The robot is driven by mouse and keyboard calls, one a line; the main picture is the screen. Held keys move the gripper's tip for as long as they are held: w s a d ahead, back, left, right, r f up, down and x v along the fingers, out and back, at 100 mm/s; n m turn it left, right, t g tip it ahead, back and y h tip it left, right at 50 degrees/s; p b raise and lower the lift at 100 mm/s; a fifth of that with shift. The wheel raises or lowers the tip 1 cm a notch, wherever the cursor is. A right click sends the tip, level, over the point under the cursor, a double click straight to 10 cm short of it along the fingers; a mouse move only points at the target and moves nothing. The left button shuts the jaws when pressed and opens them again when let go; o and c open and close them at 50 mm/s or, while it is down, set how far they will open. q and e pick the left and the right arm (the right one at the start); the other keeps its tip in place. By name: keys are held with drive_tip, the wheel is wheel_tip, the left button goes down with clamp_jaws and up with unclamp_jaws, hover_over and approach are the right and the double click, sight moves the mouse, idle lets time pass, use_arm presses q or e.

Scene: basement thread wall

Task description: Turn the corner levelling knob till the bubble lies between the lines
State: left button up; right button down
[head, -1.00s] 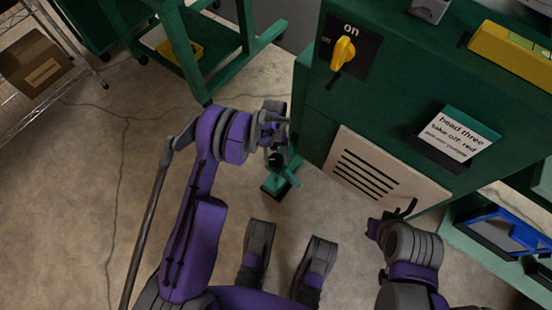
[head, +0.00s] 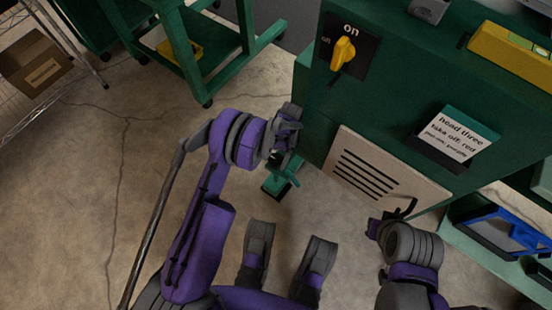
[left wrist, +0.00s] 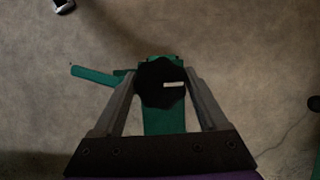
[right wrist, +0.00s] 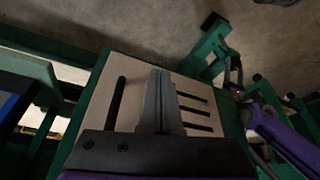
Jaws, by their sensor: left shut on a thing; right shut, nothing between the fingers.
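The levelling knob (left wrist: 160,84) is black with a scalloped rim and a white mark on its top. It sits above a green foot (left wrist: 165,121), which also shows on the floor at the cabinet's corner in the head view (head: 272,187). My left gripper (left wrist: 163,80) is shut on the knob, one finger on each side. In the head view my left gripper (head: 288,122) largely hides the knob. A yellow level (head: 508,54) lies on the cabinet top at upper right; its bubble and lines are not readable. My right gripper (right wrist: 160,75) is shut and empty before the vent plate.
The green cabinet (head: 390,110) carries a yellow switch (head: 343,52), a paper sign (head: 458,133) and a pale slotted vent plate (head: 375,174). A green wheeled cart (head: 205,60) stands behind at left, near a cardboard box (head: 35,62).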

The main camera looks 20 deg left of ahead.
idle(0.5)
use_arm(q)
drive_tip(key=o, duration=1.3)
drive_tip(key=p+v, duration=0.2)
drive_tip(key=v, duration=0.8)
drive_tip(key=shift+w+d+r, duration=0.1)
drive_tip(key=shift+d+r, duration=0.05)
drive_tip(key=shift+r, duration=0.25)
